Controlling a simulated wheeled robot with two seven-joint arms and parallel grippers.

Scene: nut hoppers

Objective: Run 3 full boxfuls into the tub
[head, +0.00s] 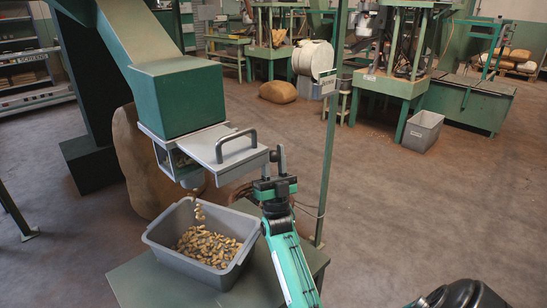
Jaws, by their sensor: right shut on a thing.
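The green hopper (178,98) has a sloping chute above it. Its grey sliding box (218,152), with a dark loop handle (236,144) on top, sticks out to the right from beneath. Nuts (199,212) drop from below the hopper into the grey tub (161,247), where a heap of nuts (207,246) covers part of the floor. The tub stands on a green table. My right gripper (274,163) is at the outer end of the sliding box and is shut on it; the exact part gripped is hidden. My left gripper is out of view.
A thin green post (330,140) with a small sign rises just right of my right gripper. A brown sack (143,165) stands behind the tub. The green table top (142,284) has little bare room. Open floor (420,205) lies to the right.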

